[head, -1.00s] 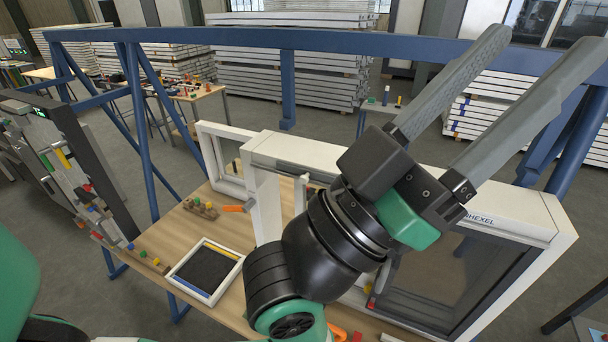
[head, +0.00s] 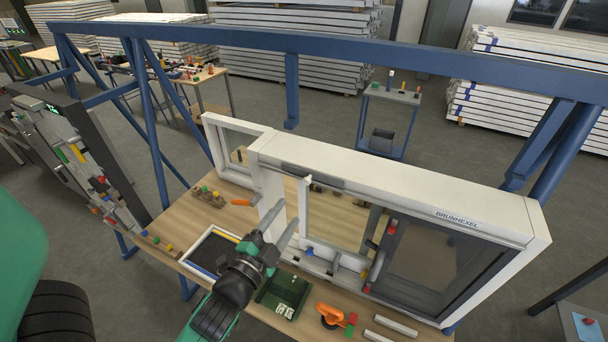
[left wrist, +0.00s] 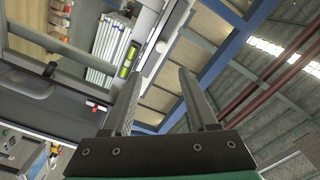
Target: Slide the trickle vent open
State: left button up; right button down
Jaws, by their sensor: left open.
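A white window frame (head: 400,198) stands on the wooden bench. A dark grey strip that looks like the trickle vent (head: 312,177) sits along the upper left of its top edge; whether it is open or shut is too small to tell. My left gripper (head: 284,222) is open and empty in front of the frame's left side, below the strip, with its fingers pointing up. In the left wrist view its two fingers (left wrist: 158,85) are spread apart beside a pale frame member. My right gripper is not in view.
A green tray (head: 262,296), an orange-handled tool (head: 329,314) and white strips (head: 390,325) lie in front of the frame. A white-rimmed dark panel (head: 195,259) lies left. A blue rail (head: 400,65) runs behind the bench.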

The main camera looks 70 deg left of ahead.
aim_at(306, 183)
pick_arm(q)
jog(key=x, duration=0.4)
jog(key=p+x, duration=0.1)
jog(key=x, duration=0.6)
jog(key=shift+s+a+f+p, duration=0.1)
jog(key=shift+a+p, duration=0.2)
jog(key=shift+a, duration=0.25)
grip_shut()
dwell(0.8)
